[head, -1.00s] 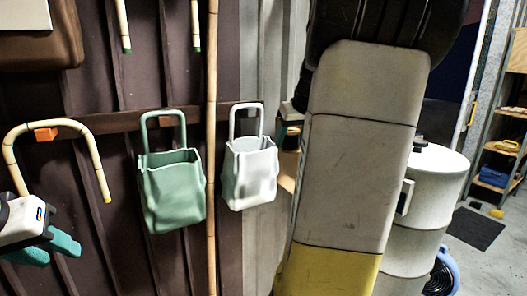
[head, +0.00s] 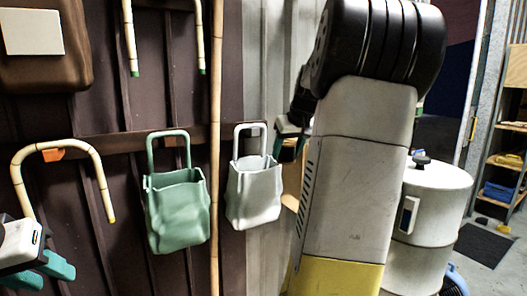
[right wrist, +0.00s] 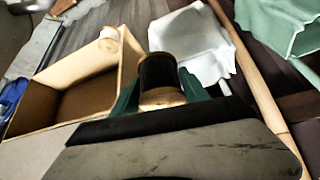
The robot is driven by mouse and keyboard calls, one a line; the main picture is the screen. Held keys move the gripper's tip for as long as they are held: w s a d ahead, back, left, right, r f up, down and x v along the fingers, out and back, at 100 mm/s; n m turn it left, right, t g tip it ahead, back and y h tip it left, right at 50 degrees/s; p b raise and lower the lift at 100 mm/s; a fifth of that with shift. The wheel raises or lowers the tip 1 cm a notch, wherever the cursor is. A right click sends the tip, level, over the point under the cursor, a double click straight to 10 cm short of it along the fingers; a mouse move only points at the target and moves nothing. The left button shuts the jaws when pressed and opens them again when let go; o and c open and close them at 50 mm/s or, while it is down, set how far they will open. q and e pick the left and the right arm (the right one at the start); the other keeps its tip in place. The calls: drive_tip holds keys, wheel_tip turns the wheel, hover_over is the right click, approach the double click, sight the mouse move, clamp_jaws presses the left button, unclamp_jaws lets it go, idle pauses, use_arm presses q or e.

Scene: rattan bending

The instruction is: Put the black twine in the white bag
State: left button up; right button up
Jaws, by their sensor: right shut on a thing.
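The black twine (right wrist: 157,73), a dark spool with a tan end, is held between the green fingers of my right gripper (right wrist: 165,95) in the right wrist view. In the head view my right gripper (head: 292,132) shows only partly beside my arm, right of the white bag's handle. The twine cannot be made out there. The white bag (head: 254,195) hangs open-topped on the wall; it also shows beyond the spool in the right wrist view (right wrist: 197,42). My left gripper (head: 42,270) is at the lower left, cut by the edge, its opening unclear.
A green bag (head: 178,215) hangs left of the white one. A long rattan pole (head: 215,150) stands between them. A bent cane (head: 97,175) hangs at the left. An open wooden box (right wrist: 80,95) lies left of the spool. A white drum (head: 430,225) stands at the right.

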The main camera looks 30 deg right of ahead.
drive_tip(key=shift+w, duration=0.45)
drive_tip(key=shift+w+a+f, duration=0.15)
drive_tip(key=shift+w+a, duration=0.05)
drive_tip(key=shift+w, duration=0.25)
drive_tip(key=shift+w+a+f, duration=0.1)
drive_tip(key=shift+w+a, duration=0.1)
drive_tip(key=shift+w, duration=0.2)
drive_tip(key=shift+w+a+f, duration=0.1)
drive_tip(key=shift+w+f, duration=0.05)
drive_tip(key=shift+w, duration=1.2)
drive_tip(key=shift+w+a+f, duration=0.1)
drive_tip(key=shift+w+f, duration=0.05)
drive_tip(key=shift+w, duration=1.2)
drive_tip(key=o, duration=1.5)
